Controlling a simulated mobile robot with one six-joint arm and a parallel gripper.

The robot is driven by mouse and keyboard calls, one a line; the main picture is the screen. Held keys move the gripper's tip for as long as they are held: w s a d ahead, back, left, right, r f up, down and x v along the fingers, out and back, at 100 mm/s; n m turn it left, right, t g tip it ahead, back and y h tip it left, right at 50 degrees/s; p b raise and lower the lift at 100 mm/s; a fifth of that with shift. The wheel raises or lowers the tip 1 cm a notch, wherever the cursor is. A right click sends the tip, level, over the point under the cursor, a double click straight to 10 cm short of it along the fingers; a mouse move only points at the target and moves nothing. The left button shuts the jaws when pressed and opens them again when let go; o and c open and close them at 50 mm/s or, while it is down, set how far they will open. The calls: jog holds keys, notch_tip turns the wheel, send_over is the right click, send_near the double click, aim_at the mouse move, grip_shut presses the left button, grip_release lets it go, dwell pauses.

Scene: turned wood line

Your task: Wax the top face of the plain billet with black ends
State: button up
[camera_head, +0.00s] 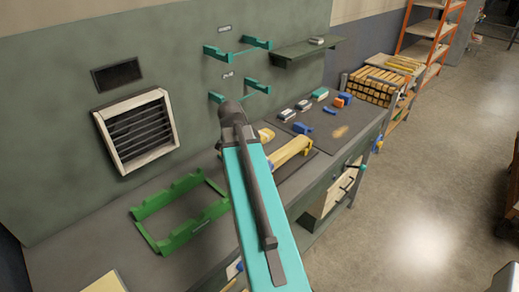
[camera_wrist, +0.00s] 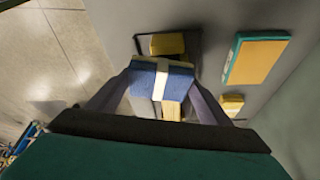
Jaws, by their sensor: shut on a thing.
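My gripper (camera_wrist: 158,88) is shut on a blue block with a cream band (camera_wrist: 176,82), one finger on each side of it. In the head view my teal arm hides the gripper and the block. A pale, plain wooden billet (camera_head: 288,153) lies on the bench with a yellow piece at its right end. In the wrist view pale wood (camera_wrist: 171,111) shows below the held block, partly hidden by it. I cannot tell whether the block touches the wood. No black ends can be made out.
A green cradle frame (camera_head: 156,243) stands on the bench (camera_head: 85,245) at left. Several small blocks, one a teal-edged block (camera_head: 320,94), stand toward the back right. Teal brackets (camera_head: 256,86) and a shelf (camera_head: 308,50) are on the wall. A teal-and-orange block (camera_wrist: 257,60) lies beside the work area.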

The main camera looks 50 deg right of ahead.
jog(key=shift+w+d+f, duration=0.1)
jog(key=shift+d+f, duration=0.65)
jog(key=shift+d, duration=0.05)
jog(key=shift+d+b, duration=0.35)
jog(key=shift+d, duration=13.95)
jog(key=shift+a, duration=1.75)
jog(key=shift+s+a, duration=0.2)
jog(key=shift+a, duration=7.65)
jog(key=shift+a+p, duration=0.4)
jog(key=shift+a, duration=5.2)
jog(key=r, duration=0.1)
jog(key=r+p, duration=0.1)
jog(key=shift+w+r, duration=0.2)
jog(key=shift+r, duration=0.2)
jog(key=shift+s+r+p, duration=0.1)
jog(key=shift+r+p, duration=1.7)
jog(key=shift+r, duration=0.9)
